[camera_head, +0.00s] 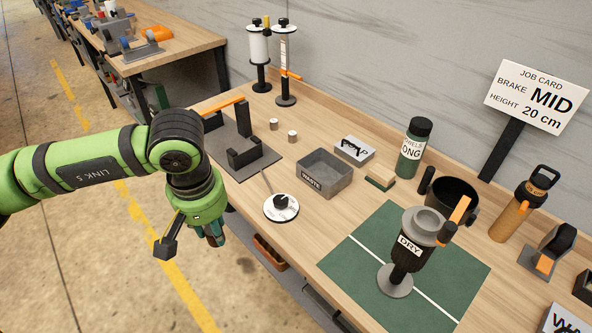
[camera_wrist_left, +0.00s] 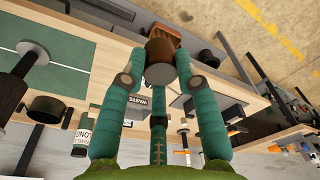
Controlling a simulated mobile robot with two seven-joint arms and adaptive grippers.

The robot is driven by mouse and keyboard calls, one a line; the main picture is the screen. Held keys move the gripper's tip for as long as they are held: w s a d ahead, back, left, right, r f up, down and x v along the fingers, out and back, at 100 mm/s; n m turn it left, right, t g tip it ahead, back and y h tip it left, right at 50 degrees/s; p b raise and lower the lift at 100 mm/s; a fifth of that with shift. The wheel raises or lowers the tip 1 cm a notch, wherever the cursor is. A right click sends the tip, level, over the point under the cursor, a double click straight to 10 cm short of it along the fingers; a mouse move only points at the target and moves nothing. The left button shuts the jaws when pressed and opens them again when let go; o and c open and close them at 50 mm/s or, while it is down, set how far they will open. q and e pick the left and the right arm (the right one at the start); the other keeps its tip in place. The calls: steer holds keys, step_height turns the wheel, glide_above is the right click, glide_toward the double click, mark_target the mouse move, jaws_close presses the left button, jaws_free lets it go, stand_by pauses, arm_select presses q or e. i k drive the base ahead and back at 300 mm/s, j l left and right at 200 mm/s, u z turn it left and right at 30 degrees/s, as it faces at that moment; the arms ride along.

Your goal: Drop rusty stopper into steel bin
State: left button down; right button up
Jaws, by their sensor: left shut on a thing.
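My left gripper (camera_head: 212,238) hangs in front of the bench's near edge, fingers pointing down. In the left wrist view its teal fingers (camera_wrist_left: 158,75) are closed around a brown, rusty-looking stopper (camera_wrist_left: 160,73) with a round, greyish end. The stopper cannot be made out clearly in the head view. The steel bin appears to be the open grey box labelled WASTE (camera_head: 338,186), standing upright on the bench to the right of the gripper. My right gripper is not in view.
A white round dish with a black knob (camera_head: 281,207) lies between the gripper and the grey box. A dark fixture (camera_head: 240,150) stands behind the gripper. A DRY-labelled device (camera_head: 405,250) stands on the green mat (camera_head: 350,255). A brown tray (camera_head: 268,252) sits below the bench top.

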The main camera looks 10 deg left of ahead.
mark_target(311, 179)
steer(key=z, duration=0.95)
steer(key=i+j+z, duration=0.1)
steer(key=i+j, duration=0.25)
steer(key=j, duration=0.25)
steer(key=i+j+z, duration=0.15)
steer(key=i+j, duration=0.05)
steer(key=j, duration=0.1)
